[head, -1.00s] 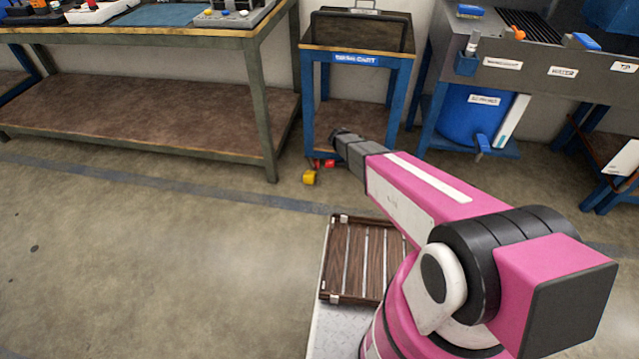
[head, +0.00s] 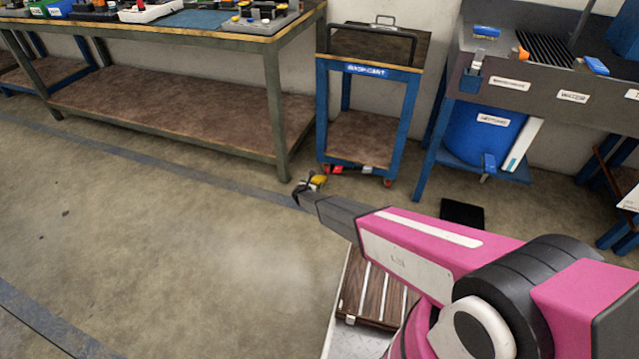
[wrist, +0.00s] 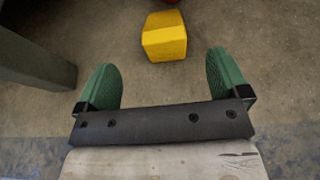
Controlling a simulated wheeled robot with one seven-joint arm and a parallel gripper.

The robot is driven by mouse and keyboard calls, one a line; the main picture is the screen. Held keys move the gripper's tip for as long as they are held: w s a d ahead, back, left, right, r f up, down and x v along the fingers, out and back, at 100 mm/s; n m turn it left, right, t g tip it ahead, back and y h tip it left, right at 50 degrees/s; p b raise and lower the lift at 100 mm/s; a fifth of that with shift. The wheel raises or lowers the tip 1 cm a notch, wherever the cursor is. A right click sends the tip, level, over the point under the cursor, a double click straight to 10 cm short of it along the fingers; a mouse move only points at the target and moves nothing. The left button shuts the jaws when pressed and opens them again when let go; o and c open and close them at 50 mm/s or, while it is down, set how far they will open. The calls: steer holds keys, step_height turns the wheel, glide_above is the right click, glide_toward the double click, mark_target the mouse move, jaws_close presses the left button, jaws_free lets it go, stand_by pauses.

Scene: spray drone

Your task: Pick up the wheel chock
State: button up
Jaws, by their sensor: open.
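The wheel chock is a small yellow block (head: 319,179) on the concrete floor by the front left leg of the blue cart. In the head view my gripper (head: 302,190) overlaps its near side and hides part of it. In the wrist view the yellow block (wrist: 164,38) lies ahead of my gripper (wrist: 164,76), centred between the two green fingers but beyond their tips. The fingers are spread apart with nothing between them.
The blue cart (head: 368,70) stands just behind the block, with small red pieces (head: 337,169) near its foot. The workbench (head: 280,125) leg is close on the left. A black flat item (head: 462,213) lies on the right. Floor at left is clear.

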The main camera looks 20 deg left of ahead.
mark_target(317, 180)
steer(key=x, duration=0.8)
steer(key=shift+w+d+f, duration=0.1)
steer(key=shift+d+f, duration=0.1)
steer(key=shift+f, duration=0.1)
steer(key=c, duration=1.2)
